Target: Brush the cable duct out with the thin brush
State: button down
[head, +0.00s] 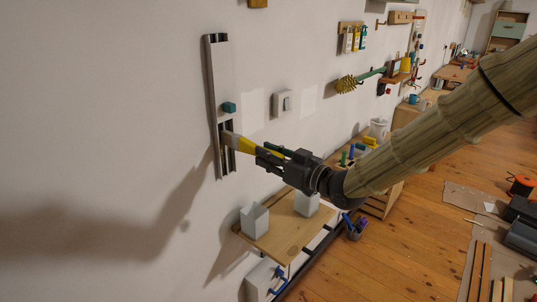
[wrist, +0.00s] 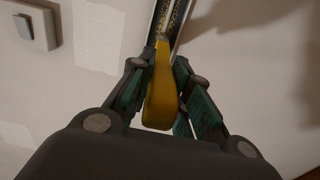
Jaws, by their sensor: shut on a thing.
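The cable duct (head: 222,75) is a tall, narrow pale strip fixed upright on the wall, with dark channels showing at its upper end and lower part. A small teal block (head: 229,107) sits on its middle. My gripper (head: 264,152) is shut on the yellow handle of the thin brush (head: 242,144), which points left. The brush's pale head is at the duct's lower part, below the teal block; whether the bristles touch inside cannot be told. In the wrist view, the yellow handle (wrist: 163,95) lies between the fingers, and the dark channel (wrist: 178,14) with pale specks shows beyond.
A wall switch (head: 284,102) is right of the duct. Below, a wooden shelf (head: 290,237) bears pale containers. Open wall lies left of the duct.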

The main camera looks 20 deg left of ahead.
jog(key=shift+f+b, duration=1.25)
jog(key=shift+f, duration=1.15)
jog(key=shift+f+b, duration=2)
jog(key=shift+f, duration=1.15)
jog(key=r+p, duration=0.2)
jog(key=r, duration=0.2)
jog(key=r+p, duration=0.3)
jog(key=r, duration=0.2)
jog(key=r+p, duration=0.2)
jog(key=r, duration=0.2)
jog(key=shift+s+d+r+p, duration=0.1)
jog(key=shift+d+r+p, duration=0.05)
jog(key=shift+d+p, duration=0.15)
jog(key=shift+a, duration=0.35)
